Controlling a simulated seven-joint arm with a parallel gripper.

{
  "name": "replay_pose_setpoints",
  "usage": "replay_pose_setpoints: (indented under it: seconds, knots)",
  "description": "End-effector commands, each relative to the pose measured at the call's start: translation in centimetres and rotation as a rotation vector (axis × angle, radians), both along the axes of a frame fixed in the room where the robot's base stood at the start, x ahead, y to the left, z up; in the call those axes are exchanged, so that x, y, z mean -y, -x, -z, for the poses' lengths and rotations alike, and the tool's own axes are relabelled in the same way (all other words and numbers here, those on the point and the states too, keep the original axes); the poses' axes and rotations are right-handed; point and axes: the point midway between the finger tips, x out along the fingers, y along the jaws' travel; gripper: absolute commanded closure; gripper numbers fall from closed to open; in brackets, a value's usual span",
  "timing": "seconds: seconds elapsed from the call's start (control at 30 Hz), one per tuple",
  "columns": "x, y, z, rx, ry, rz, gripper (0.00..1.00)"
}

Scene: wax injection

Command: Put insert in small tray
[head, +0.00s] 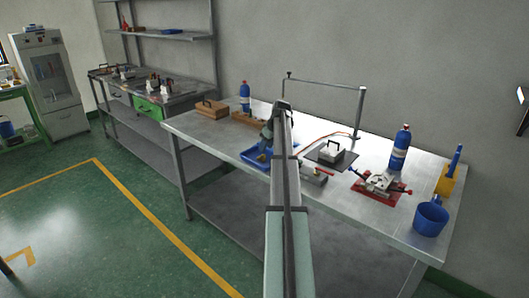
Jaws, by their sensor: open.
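A small blue tray (249,157) lies near the front edge of the metal workbench, left of my raised arm. My arm reaches out over the bench and bends down at its far end. My gripper (263,153) points down at the tray and is open; its fingertips are tiny and partly merge with the tray behind them. My arm hides the tray's right part. I cannot make out the insert; it is too small or hidden.
The workbench (200,128) also holds a wooden box (211,109), blue bottles (245,97) (400,148), a dark mat (318,158) with a metal block (331,150), a red-based clamp fixture (379,185) and a blue mug (431,217). A metal frame (325,84) stands at the back.

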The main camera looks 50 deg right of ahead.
Motion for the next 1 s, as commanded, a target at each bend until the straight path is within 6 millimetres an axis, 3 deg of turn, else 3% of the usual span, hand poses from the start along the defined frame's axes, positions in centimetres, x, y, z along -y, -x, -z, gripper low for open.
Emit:
replay_pose_setpoints:
  seconds: [0.2,0.4,1.0]
  knots:
    - [-0.1,1.5,-3.7,0.002,0.001,0.000,0.56]
    - [-0.1,2.4,-5.7,0.001,0.001,0.000,0.56]
    - [-0.1,2.7,-6.4,0.000,0.000,0.000,0.56]
